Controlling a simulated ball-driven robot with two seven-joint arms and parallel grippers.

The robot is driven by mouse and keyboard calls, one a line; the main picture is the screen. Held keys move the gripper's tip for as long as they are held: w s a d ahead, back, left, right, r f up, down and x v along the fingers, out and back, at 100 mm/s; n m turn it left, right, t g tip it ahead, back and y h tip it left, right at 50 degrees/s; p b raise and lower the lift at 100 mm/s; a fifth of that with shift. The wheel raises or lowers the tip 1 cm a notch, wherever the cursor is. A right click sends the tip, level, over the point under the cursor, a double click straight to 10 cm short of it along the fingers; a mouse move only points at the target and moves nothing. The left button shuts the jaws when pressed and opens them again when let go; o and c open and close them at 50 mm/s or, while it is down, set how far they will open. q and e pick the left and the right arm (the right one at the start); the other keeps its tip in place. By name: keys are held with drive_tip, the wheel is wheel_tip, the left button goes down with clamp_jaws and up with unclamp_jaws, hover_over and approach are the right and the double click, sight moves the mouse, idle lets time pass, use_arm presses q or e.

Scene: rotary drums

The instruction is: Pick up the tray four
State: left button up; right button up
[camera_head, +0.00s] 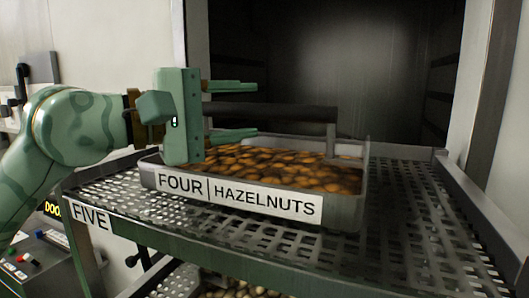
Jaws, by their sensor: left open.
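Tray four (340,212) is a grey metal tray filled with brown hazelnuts (265,165). Its front label (240,195) reads "FOUR HAZELNUTS". It sits level on a perforated metal shelf. A dark handle bar (290,113) runs above the nuts, with a post at its right end; its left end is hidden behind my gripper. My left gripper (255,110) is open, over the tray's left part. One finger shows above the bar and one below it. I cannot tell whether either finger touches the bar. My right gripper is not in view.
The perforated shelf (420,215), with a "FIVE" label (90,219) at its left front corner, has bare room to the tray's right. A dark open chamber (340,60) lies behind. A control panel (40,260) stands at lower left. More nuts show below the shelf.

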sight(252, 110)
use_arm(q)
drive_tip(key=p+x, duration=0.2)
drive_tip(key=x, duration=0.2)
drive_tip(key=shift+w+f, duration=0.1)
drive_tip(key=shift+w+d+f, duration=0.1)
drive_tip(key=shift+d, duration=0.05)
drive_tip(key=shift+a, duration=0.25)
clamp_jaws()
idle(0.6)
idle(0.4)
